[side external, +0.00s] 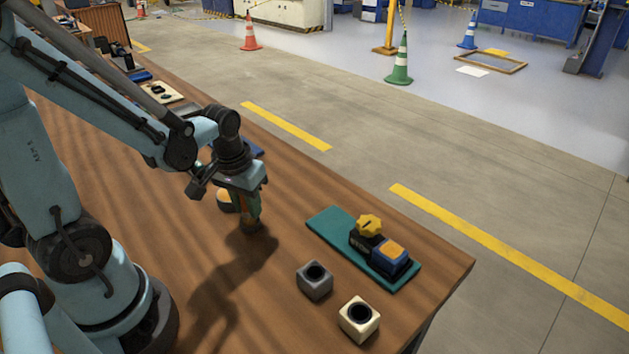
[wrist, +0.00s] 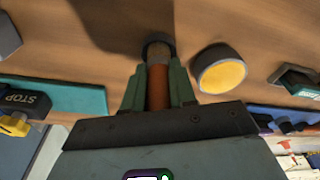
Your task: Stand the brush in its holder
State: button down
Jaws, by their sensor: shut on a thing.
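My gripper (side external: 254,208) is low over the wooden table, its green fingers shut on the brush. In the wrist view the brush's orange-brown shaft (wrist: 158,88) shows between the fingers (wrist: 158,85), with a dark band at its far end. In the side view only a small brown part (side external: 250,228) shows below the fingers; whether it touches the table I cannot tell. Two blocks with round dark holes stand to the right: a grey one (side external: 314,281) and a cream one (side external: 359,319). Both holes look empty. Which block is the brush's holder I cannot tell.
A round yellow-faced thing (wrist: 222,72) stands close beside the brush. A teal mat (side external: 325,222) carries a yellow knob (side external: 369,225) and a blue-orange box (side external: 391,256) behind the blocks. The table's right edge lies beyond. Bare wood separates my gripper from the grey block.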

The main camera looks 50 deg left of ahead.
jog(key=shift+f, duration=0.15)
jog(key=shift+c, duration=2.2)
grip_release()
jog(key=shift+r, duration=3.5)
jog(key=d+r+m+t, duration=0.4)
jog(key=d+t, duration=0.1)
jog(key=d, duration=0.2)
jog(key=shift+w+m+t+h, duration=0.3)
jog(key=shift+w, duration=0.15)
